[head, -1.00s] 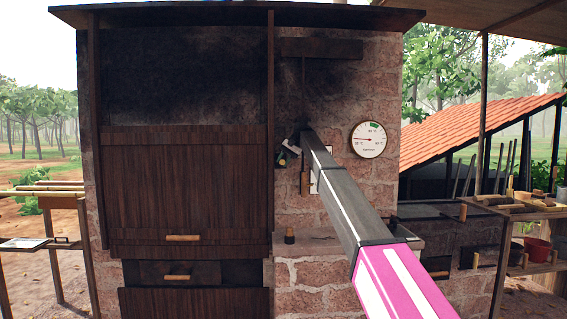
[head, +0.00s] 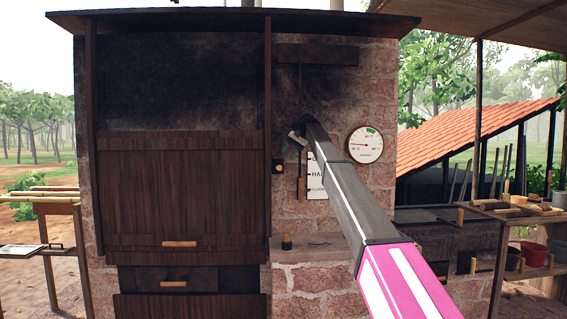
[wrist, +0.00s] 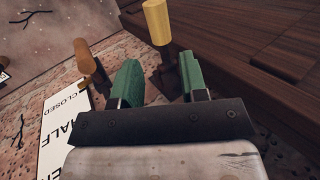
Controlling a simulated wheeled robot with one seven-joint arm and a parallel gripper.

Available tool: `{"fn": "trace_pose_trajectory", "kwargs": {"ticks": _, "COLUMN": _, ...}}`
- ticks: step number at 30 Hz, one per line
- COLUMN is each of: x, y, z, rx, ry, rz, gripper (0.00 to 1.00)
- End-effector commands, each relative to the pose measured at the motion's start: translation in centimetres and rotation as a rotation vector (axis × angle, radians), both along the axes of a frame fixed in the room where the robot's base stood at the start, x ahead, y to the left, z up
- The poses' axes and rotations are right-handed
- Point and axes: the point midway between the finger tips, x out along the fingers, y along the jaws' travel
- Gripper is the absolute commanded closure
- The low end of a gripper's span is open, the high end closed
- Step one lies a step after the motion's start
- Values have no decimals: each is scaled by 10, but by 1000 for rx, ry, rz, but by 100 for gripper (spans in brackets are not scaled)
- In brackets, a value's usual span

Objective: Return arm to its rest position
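My arm (head: 350,195) reaches from the lower right toward the brick wall. My gripper (head: 291,137) is at its far end, small and partly hidden by the arm, in front of the wall right of the dark wooden door. In the wrist view my gripper (wrist: 160,80) shows two green fingertips spread apart with nothing held between them. A yellow knob (wrist: 157,22) on a dark mount stands beyond the gap, apart from the fingers. A knob on a black plate (head: 278,166) also shows on the wall in the head view.
A wooden pull handle (head: 302,188) hangs below the gripper, also left of the fingers in the wrist view (wrist: 88,62). Behind it is a white sign (head: 315,178). A round gauge (head: 365,145) is to the right. A brick ledge (head: 325,243) juts out below.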

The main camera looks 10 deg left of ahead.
Motion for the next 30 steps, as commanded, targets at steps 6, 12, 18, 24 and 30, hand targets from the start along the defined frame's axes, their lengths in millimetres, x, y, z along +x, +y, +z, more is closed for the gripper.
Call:
{"fn": "trace_pose_trajectory", "kwargs": {"ticks": 6, "x": 7, "y": -13, "z": 23, "rx": 0, "ry": -1, "rz": -1, "gripper": 60}}
{"fn": "trace_pose_trajectory", "kwargs": {"ticks": 12, "x": 7, "y": -15, "z": 25, "rx": 0, "ry": 0, "rz": 0, "gripper": 60}}
{"fn": "trace_pose_trajectory", "kwargs": {"ticks": 18, "x": 7, "y": -15, "z": 25, "rx": 0, "ry": 0, "rz": 0, "gripper": 60}}
{"fn": "trace_pose_trajectory", "kwargs": {"ticks": 24, "x": 3, "y": -22, "z": 5, "rx": -6, "ry": -1, "rz": -11, "gripper": 60}}
{"fn": "trace_pose_trajectory", "kwargs": {"ticks": 30, "x": -10, "y": -54, "z": -70, "rx": -34, "ry": -8, "rz": -56, "gripper": 60}}
